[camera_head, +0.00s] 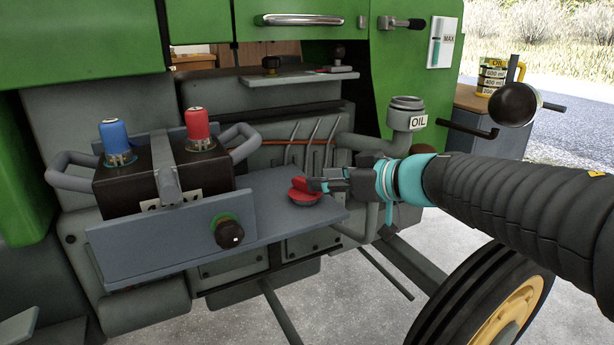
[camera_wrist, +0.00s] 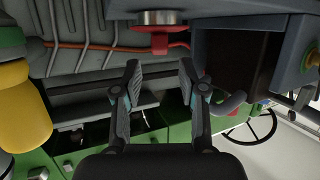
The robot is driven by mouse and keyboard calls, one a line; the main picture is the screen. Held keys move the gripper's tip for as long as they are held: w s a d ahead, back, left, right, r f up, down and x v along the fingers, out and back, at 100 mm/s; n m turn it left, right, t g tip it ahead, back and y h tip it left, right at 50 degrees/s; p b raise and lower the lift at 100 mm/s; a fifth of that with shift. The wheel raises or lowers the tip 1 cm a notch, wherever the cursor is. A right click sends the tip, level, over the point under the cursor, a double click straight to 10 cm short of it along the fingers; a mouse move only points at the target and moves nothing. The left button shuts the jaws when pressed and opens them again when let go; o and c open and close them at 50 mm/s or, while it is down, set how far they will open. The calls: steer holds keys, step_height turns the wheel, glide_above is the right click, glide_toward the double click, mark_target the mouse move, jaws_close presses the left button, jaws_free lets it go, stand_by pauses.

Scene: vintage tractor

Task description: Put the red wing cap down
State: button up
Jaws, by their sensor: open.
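The red wing cap (camera_head: 304,193) rests on the grey shelf (camera_head: 272,205) on the side of the green tractor, near the shelf's right end. My gripper (camera_head: 322,183) is just right of the cap in the head view and partly overlaps it there. In the wrist view the cap (camera_wrist: 160,40) shows a silvery disc against the shelf with its red wing pointing down the picture. My gripper (camera_wrist: 160,80) is open in that view, its two fingers wide apart with nothing between them. The cap lies beyond the fingertips, apart from them.
A black battery box (camera_head: 165,180) with a blue cap (camera_head: 116,136) and a red cap (camera_head: 197,123) stands left on the shelf. A black knob (camera_head: 230,234) is on its front plate. The OIL filler pipe (camera_head: 405,112) rises behind my gripper. Shelf around the red wing cap looks clear.

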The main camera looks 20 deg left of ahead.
steer(key=shift+v, duration=2.05)
